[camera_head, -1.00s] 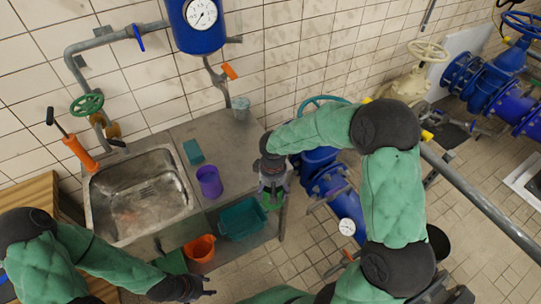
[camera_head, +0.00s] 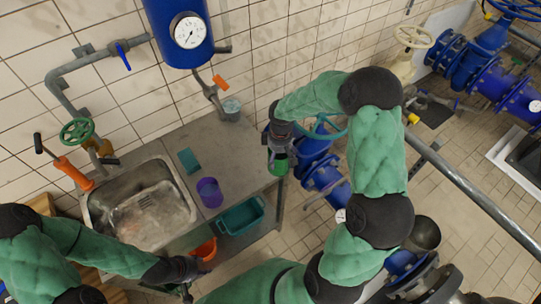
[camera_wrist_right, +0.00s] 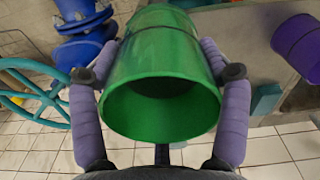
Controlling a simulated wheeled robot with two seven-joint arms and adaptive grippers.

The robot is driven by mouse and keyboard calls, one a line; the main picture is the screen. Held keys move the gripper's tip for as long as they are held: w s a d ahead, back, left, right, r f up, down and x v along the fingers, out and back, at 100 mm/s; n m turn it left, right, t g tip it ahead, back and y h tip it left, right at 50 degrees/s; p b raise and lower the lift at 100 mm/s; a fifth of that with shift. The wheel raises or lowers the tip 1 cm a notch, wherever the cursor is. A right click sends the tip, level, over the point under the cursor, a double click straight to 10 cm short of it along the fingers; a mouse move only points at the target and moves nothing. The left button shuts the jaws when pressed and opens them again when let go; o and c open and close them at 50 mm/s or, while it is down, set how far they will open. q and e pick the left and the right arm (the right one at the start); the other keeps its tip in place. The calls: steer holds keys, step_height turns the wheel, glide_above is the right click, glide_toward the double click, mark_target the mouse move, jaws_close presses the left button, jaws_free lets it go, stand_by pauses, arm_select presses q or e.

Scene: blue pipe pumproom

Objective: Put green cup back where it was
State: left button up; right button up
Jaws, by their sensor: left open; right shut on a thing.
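The green cup (camera_head: 279,165) is held in my right gripper (camera_head: 281,150) at the right end of the grey counter (camera_head: 240,150). In the right wrist view the green cup (camera_wrist_right: 163,75) lies between the two purple-padded fingers of my right gripper (camera_wrist_right: 160,90), which press on its sides; its open mouth faces the camera. I cannot tell whether its far end touches the counter. My left gripper (camera_head: 190,282) is open and empty at the bottom, in front of the counter and near the orange bucket (camera_head: 204,249).
A teal bin (camera_head: 241,216) is below the counter. Blue pipes (camera_head: 322,175) with a teal wheel are close right of my right gripper.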

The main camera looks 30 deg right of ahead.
steer(key=w+f, duration=0.7)
steer(key=shift+w+d+f, duration=0.15)
steer(key=shift+w+d, duration=0.15)
steer(key=shift+d, duration=0.1)
steer(key=shift+f, duration=1.4)
steer(key=shift+f, duration=0.15)
steer(key=o, duration=1.5)
